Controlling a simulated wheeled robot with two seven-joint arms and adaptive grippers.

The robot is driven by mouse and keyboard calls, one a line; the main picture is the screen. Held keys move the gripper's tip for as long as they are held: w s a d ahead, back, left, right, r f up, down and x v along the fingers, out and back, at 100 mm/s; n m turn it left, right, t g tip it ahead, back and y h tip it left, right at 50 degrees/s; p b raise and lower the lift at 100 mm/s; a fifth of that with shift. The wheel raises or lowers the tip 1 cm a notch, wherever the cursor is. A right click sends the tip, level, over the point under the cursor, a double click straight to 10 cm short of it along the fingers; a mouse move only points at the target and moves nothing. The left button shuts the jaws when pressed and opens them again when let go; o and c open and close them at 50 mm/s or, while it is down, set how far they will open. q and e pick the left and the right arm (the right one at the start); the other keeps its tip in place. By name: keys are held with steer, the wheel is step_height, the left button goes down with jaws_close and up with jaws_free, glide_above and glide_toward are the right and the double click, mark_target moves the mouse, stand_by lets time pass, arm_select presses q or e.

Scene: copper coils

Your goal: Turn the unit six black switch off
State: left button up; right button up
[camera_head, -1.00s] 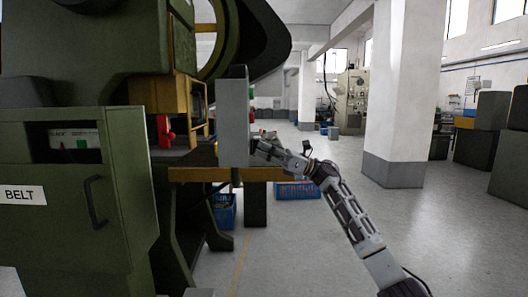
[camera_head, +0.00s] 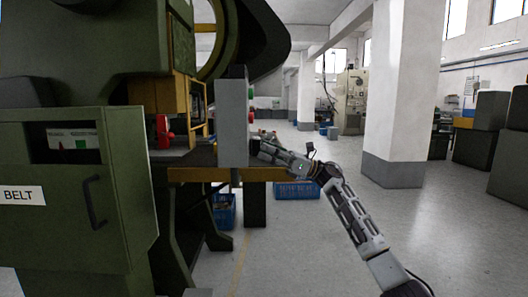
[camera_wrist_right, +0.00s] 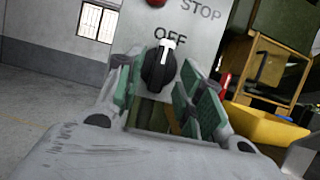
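The black switch (camera_wrist_right: 158,68) is a rotary knob with a white mark on a grey panel (camera_wrist_right: 205,42). Its white mark points up at the printed word OFF. My right gripper (camera_wrist_right: 160,85) has its two green-padded fingers apart, one on each side of the knob, with small gaps visible. In the head view, the grey control box (camera_head: 234,120) is seen from the side. My right gripper (camera_head: 262,148) is at the box's right face there, and the knob itself cannot be made out. My left gripper is not in view.
A red button (camera_wrist_right: 157,2) sits above the switch beside the word STOP. A green machine (camera_head: 70,200) marked BELT fills the left. A yellow bar (camera_head: 200,174) runs below the box. Blue crates (camera_head: 297,190) stand on the floor behind. Open floor lies to the right.

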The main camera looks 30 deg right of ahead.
steer(key=v, duration=1)
steer(key=shift+d, duration=0.15)
steer(key=shift+s+f, duration=0.15)
stand_by(0.4)
